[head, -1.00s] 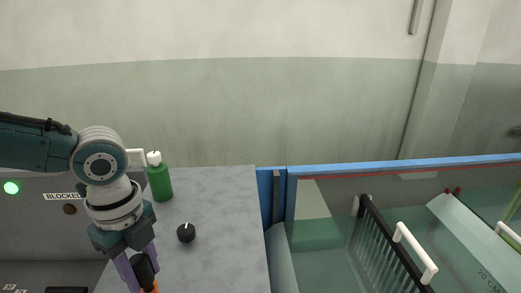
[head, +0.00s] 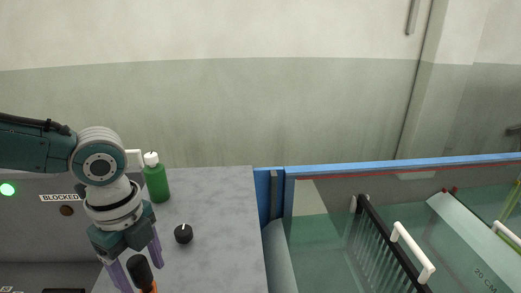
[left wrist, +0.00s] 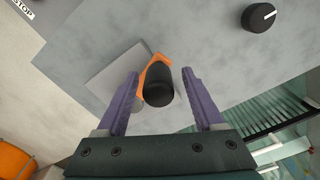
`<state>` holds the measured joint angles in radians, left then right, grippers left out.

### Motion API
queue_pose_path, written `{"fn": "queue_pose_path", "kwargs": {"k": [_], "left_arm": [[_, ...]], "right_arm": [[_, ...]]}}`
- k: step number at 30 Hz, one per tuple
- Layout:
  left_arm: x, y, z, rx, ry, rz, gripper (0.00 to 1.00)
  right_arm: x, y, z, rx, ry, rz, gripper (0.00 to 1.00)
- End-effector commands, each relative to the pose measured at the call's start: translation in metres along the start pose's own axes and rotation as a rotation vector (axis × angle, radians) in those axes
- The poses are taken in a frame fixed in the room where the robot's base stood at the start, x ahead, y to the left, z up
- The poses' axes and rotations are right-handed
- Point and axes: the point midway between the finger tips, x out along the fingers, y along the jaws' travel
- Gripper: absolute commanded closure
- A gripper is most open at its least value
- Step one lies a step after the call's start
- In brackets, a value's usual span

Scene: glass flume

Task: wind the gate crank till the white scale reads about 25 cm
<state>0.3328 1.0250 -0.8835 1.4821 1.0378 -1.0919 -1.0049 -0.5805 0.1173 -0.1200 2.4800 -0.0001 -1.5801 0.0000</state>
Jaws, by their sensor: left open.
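The crank shows as a black handle (head: 139,270) on an orange arm (head: 150,288) at the bottom left of the head view. In the left wrist view the black handle (left wrist: 158,88) points toward the camera, with the orange arm (left wrist: 155,66) behind it. My left gripper (head: 139,266) is open, with one purple finger on each side of the handle. In the left wrist view gaps show between the handle and both fingers of the gripper (left wrist: 159,76). My right gripper is out of view.
A green bottle (head: 156,182) and a black knob (head: 183,234) stand on the grey top (head: 220,215). To the right is the glass flume with its blue rail (head: 400,164), a black rack (head: 385,240), white handles (head: 413,252) and a sloping plate marked 20 CM.

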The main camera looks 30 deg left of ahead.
Motion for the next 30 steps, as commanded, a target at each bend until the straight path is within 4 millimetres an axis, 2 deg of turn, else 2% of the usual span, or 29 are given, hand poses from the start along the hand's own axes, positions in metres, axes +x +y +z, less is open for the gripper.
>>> {"fn": "queue_pose_path", "kwargs": {"k": [4,7,15,21,30], "left_arm": [[-0.003,0.0,0.001,0.0,-0.001,0.001,0.31],[-0.012,0.0,0.001,0.001,0.0,-0.001,0.31],[-0.065,-0.001,0.001,0.002,-0.002,-0.004,0.31],[-0.093,-0.001,0.0,0.001,0.0,-0.003,0.31],[-0.1,0.0,0.0,0.0,0.0,0.0,0.31]], "right_arm": [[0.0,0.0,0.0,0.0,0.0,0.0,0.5],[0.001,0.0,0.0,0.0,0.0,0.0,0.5],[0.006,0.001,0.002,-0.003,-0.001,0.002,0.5],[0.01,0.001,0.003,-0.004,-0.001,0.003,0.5],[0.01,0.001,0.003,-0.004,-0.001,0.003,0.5]]}}
